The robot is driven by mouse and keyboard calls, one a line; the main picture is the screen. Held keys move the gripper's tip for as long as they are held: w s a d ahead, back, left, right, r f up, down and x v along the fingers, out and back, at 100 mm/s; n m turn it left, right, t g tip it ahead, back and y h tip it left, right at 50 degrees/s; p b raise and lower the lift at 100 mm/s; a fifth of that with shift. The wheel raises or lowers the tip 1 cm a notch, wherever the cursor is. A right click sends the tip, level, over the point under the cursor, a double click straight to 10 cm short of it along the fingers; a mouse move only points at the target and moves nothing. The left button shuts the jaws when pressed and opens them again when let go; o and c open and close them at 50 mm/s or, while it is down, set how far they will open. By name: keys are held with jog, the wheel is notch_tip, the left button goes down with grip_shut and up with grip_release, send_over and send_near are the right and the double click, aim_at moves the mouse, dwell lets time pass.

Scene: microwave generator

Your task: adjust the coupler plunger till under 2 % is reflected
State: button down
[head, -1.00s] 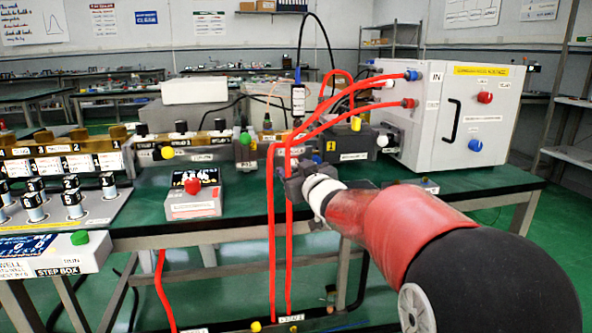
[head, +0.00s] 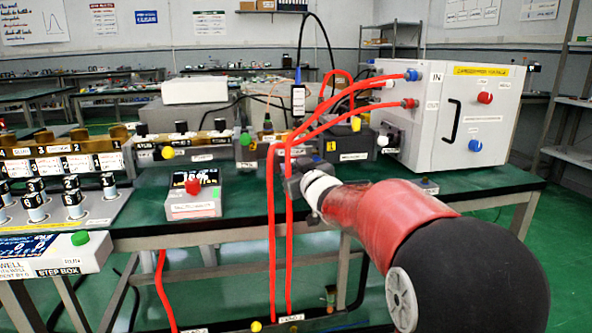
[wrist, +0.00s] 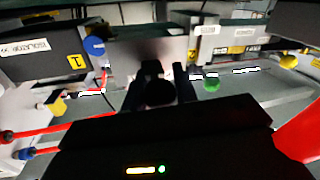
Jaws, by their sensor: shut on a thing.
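My gripper (head: 293,180) is at the front of the row of bench units, behind the red hoses in the head view. In the wrist view my gripper (wrist: 160,75) has its two dark fingers shut on a dark round knob (wrist: 160,93), in front of a grey block (wrist: 148,52). The knob may be the coupler plunger; its label is not in sight, and its depth cannot be told. A meter box (head: 194,207) with a lit display (head: 198,182) and a red button stands left of my gripper. The display's digits are too blurred to read surely.
Red hoses (head: 271,230) hang close to my gripper and run to the white cabinet (head: 450,110) at right. In the wrist view a blue knob (wrist: 94,46) and a green knob (wrist: 211,84) flank my fingers. The green bench top (head: 245,208) is clear beside the meter box.

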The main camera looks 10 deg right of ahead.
jog(key=c, duration=1.1)
grip_release()
jog(key=shift+w, duration=0.1)
jog(key=shift+s+d+b, duration=0.1)
jog(key=shift+s+d, duration=0.15)
jog(key=shift+s, duration=1.05)
jog(key=shift+s+d+b, duration=0.15)
jog(key=shift+s+d, duration=0.15)
jog(key=shift+s, duration=0.95)
jog(key=shift+s+d+b, duration=0.1)
jog(key=shift+s+d, duration=0.15)
jog(key=shift+s, duration=1.05)
jog(key=shift+s, duration=0.1)
jog(key=s+f+m+g+h, duration=0.1)
jog(key=s+f+g, duration=0.3)
jog(key=s, duration=0.6)
jog(key=s+f+m+g+h, duration=0.1)
jog(key=s+f+m+g, duration=0.1)
jog(key=s+f+g, duration=0.2)
jog(key=s+a+f+m+g+h, duration=0.1)
jog(key=s+f+g, duration=0.3)
jog(key=s, duration=1.4)
notch_tip(320, 180, down, 4)
jog(key=shift+s+f, duration=0.15)
jog(key=shift+s, duration=0.05)
jog(key=shift+a, duration=0.1)
